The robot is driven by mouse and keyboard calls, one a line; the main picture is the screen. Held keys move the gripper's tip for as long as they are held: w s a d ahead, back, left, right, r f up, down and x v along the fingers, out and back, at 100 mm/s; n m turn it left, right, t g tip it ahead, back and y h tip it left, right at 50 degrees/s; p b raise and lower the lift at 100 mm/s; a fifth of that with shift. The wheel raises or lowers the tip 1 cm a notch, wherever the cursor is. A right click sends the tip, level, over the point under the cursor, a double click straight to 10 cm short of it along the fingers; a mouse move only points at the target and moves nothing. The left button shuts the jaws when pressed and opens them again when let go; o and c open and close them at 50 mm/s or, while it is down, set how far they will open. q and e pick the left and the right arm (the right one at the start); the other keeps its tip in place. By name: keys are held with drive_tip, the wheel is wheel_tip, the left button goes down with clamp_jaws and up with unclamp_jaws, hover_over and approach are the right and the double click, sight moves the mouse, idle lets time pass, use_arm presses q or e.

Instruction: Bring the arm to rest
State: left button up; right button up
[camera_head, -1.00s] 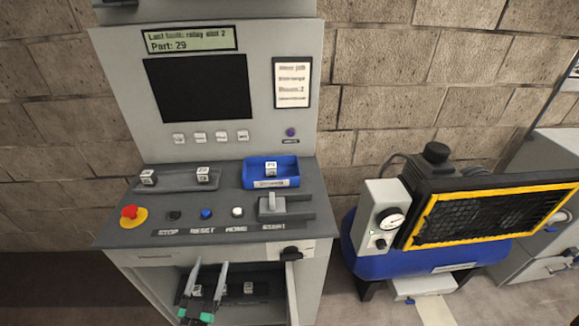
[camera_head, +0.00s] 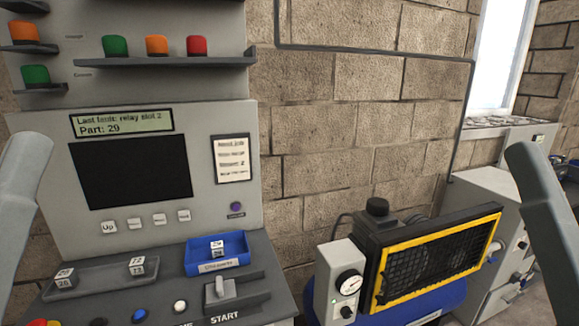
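A grey link of my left arm (camera_head: 22,190) stands at the left edge of the head view, partly in front of the control console. A grey link of my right arm (camera_head: 545,200) slants down at the right edge, in front of the grey cabinets. Neither gripper shows in the head view, so I cannot see whether they are open or hold anything.
The console (camera_head: 245,180) has a blue tray (camera_head: 203,265) with one marked cube and a dark tray (camera_head: 90,285) with two cubes. A lever (camera_head: 217,290) stands beside the START label. A compressor (camera_head: 440,255) with a yellow-framed grille stands right. Shelves (camera_head: 165,60) hold coloured caps.

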wheel_tip(320, 180, up, 38)
drive_tip(key=p, duration=3.8)
drive_tip(key=shift+c, duration=0.2)
